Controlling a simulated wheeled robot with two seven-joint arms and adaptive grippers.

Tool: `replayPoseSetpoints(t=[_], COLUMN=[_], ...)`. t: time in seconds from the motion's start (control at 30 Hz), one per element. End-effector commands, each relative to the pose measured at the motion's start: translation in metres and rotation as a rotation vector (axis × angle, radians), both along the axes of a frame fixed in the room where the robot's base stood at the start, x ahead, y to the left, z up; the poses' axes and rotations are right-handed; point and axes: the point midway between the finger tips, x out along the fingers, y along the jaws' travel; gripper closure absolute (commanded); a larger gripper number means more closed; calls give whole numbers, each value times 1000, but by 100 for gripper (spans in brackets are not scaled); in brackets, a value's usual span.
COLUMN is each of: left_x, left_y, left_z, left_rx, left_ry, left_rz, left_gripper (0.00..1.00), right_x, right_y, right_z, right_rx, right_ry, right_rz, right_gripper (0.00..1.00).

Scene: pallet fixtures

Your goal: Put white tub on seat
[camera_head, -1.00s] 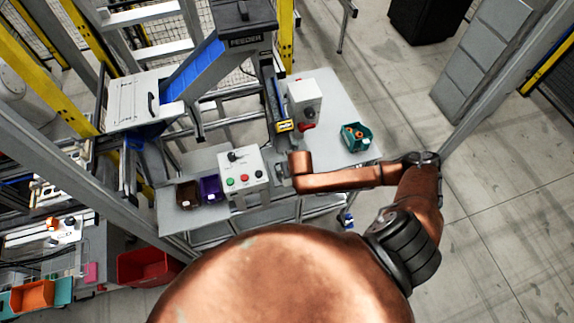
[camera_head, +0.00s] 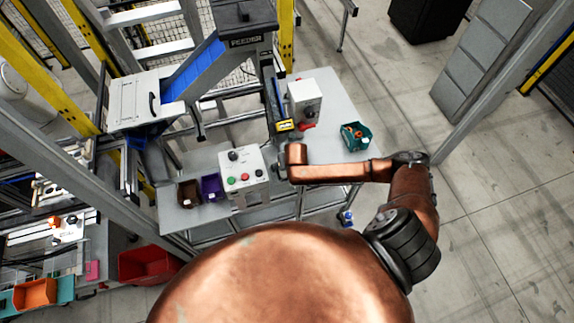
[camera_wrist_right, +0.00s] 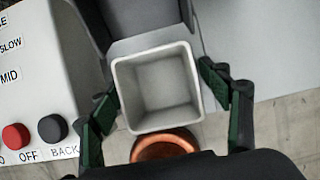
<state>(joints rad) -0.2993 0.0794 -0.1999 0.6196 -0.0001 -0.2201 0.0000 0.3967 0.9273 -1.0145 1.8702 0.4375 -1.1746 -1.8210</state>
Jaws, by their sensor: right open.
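In the right wrist view a square, open-topped white tub (camera_wrist_right: 158,88) stands empty between the fingers of my right gripper (camera_wrist_right: 160,98). The fingers are open, one on each side of the tub; I cannot tell whether either touches it. In the head view my right arm reaches left over the table to beside the button box; its gripper is largely hidden there and I cannot make out the white tub. I cannot identify the seat for certain. My left gripper is not in view.
The button box (camera_head: 243,172) stands close left of my right gripper. A brown tub (camera_head: 189,194) and a purple tub (camera_head: 211,186) sit left of it. A grey block (camera_wrist_right: 150,22) lies just beyond the white tub. A teal tub (camera_head: 356,136) holds parts at the table's right.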

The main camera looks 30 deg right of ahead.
Motion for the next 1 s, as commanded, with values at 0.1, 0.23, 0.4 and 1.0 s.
replayPoseSetpoints(t=[0.1,0.23,0.4,1.0], left_x=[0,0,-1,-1], left_y=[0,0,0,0], left_z=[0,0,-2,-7], left_rx=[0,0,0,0], left_ry=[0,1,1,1], left_rz=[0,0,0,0], left_gripper=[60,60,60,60], right_x=[0,-1,-9,-44], right_y=[0,0,2,10], right_z=[0,3,24,110], right_rx=[0,0,1,-1], right_ry=[0,-1,-2,-1], right_rz=[0,0,3,1], right_gripper=[30,30,30,30])
